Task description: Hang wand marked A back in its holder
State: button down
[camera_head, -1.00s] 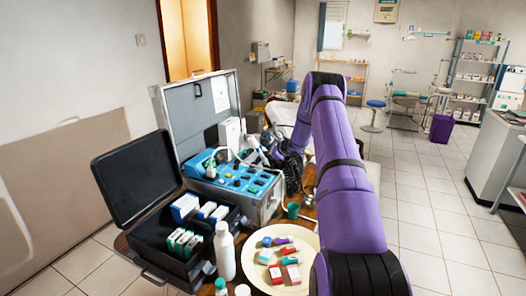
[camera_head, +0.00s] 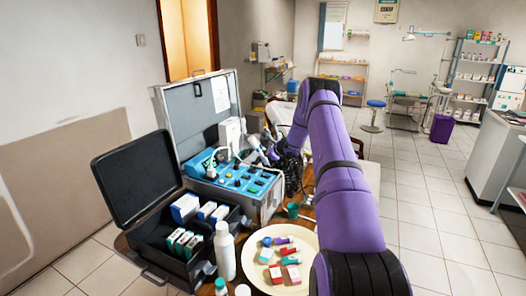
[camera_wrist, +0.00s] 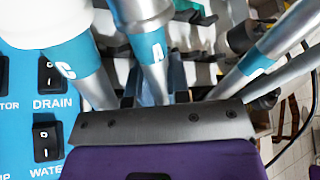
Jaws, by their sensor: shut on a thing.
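The wand marked A (camera_wrist: 157,52) is a grey tube with a blue band bearing a white A, in the middle of the wrist view. My gripper (camera_wrist: 152,88) is shut on it, with the fingers partly hidden behind the grey wrist plate. The wand marked C (camera_wrist: 66,68) stands close to its left. In the head view my gripper (camera_head: 264,151) is small, beside the blue dental unit (camera_head: 225,178). The holder is not clear there, and I cannot tell whether wand A is seated in it.
Another blue-banded wand (camera_wrist: 262,52) leans close on the right. Switches (camera_wrist: 48,138) marked DRAIN and WATER lie left of my wrist. An open black case (camera_head: 150,228), a white bottle (camera_head: 224,250) and a cream plate (camera_head: 305,240) with small boxes stand in front of the unit.

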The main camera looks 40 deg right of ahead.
jog(key=shift+r, duration=0.1)
dwell(0.3)
jog(key=shift+w+a+r, duration=0.35)
jog(key=shift+a+r, duration=0.4)
jog(key=shift+r, duration=0.15)
jog(key=shift+w+a+r, duration=0.4)
jog(key=shift+a+r, duration=0.35)
jog(key=shift+r, duration=0.15)
jog(key=shift+w+a+r, duration=0.35)
jog(key=shift+a+r, duration=0.4)
jog(key=shift+r, duration=0.15)
